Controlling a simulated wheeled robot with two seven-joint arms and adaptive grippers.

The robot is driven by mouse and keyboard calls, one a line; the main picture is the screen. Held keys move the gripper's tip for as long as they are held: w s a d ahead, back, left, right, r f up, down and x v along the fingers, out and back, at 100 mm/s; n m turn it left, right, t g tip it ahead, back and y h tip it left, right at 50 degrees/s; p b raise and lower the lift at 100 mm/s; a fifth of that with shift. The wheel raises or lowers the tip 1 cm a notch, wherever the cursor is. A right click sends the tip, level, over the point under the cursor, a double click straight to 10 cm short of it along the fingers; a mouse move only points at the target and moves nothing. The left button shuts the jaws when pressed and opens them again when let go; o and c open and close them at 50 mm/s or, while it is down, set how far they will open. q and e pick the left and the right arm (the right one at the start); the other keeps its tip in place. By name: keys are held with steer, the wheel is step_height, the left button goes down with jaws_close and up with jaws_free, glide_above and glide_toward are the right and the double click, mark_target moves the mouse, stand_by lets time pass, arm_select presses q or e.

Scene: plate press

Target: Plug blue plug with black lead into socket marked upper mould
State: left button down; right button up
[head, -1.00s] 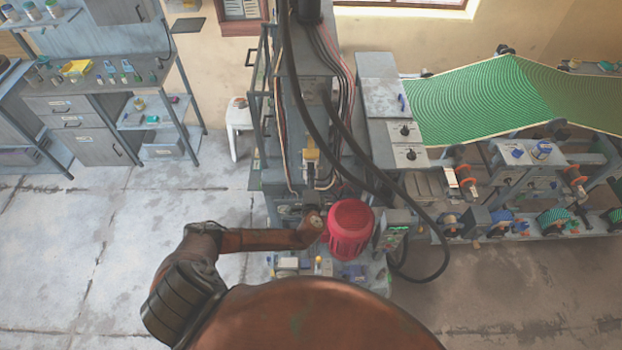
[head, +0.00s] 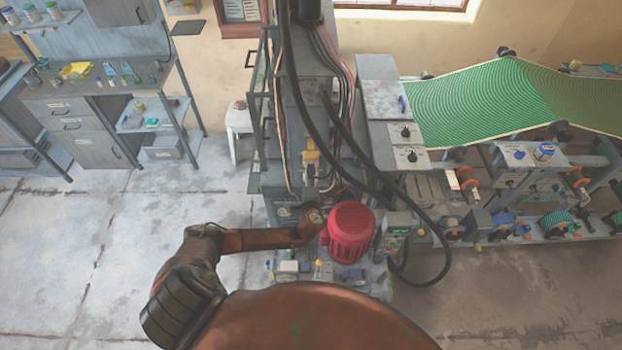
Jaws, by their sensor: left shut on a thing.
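My left arm comes in from the lower left, and my left gripper (head: 312,213) is at the front of the tall grey press (head: 303,105), just left of the red motor (head: 349,232). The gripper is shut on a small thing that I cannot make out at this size. I cannot pick out the blue plug, its black lead or the socket marked upper mould. Markings on the press are too small to read. My right gripper is not in view.
Thick black cables (head: 345,140) hang down the press and loop to the right of the motor. A small control box (head: 398,222) stands beside the motor. A machine with a green sheet (head: 480,98) is at right. The floor (head: 60,260) at left is clear.

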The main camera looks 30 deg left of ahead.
arm_select(q)
steer(key=shift+w+a+f+b, duration=0.15)
steer(key=shift+w+a+b, duration=0.15)
steer(key=shift+w+b, duration=0.2)
steer(key=c, duration=1.6)
jaws_free()
steer(key=v, duration=1.1)
steer(key=shift+s+d, duration=0.2)
steer(key=shift+s, duration=0.15)
steer(key=shift+s, duration=0.1)
